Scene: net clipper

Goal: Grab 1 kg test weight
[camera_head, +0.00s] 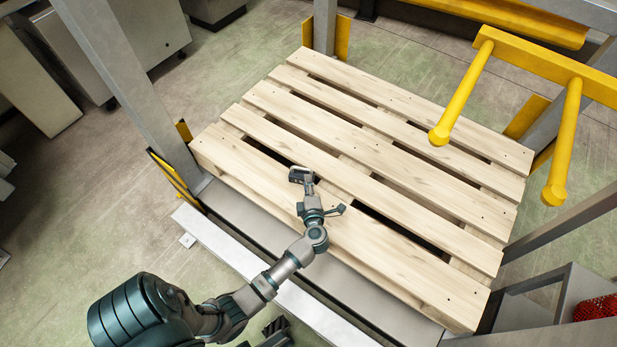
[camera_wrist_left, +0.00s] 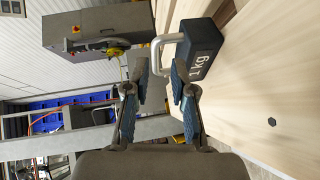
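The 1 kg test weight (camera_wrist_left: 200,48) is a dark block with a pale handle and "1 kg" lettering. It sits on the wooden pallet (camera_head: 400,168) near its front left part, and shows small in the head view (camera_head: 300,174). My left gripper (camera_wrist_left: 163,72) is open in the left wrist view, its two blue-padded fingers apart with the handle (camera_wrist_left: 165,45) just beyond the fingertips. In the head view my left gripper (camera_head: 308,188) is right at the weight, partly covering it. I cannot tell whether a finger touches the handle. My right gripper is not clearly seen.
Yellow bars (camera_head: 465,95) jut over the pallet at the upper right. Grey metal posts (camera_head: 125,85) stand at the pallet's corners. A metal rail (camera_head: 250,265) runs along the near edge. The rest of the pallet top is clear.

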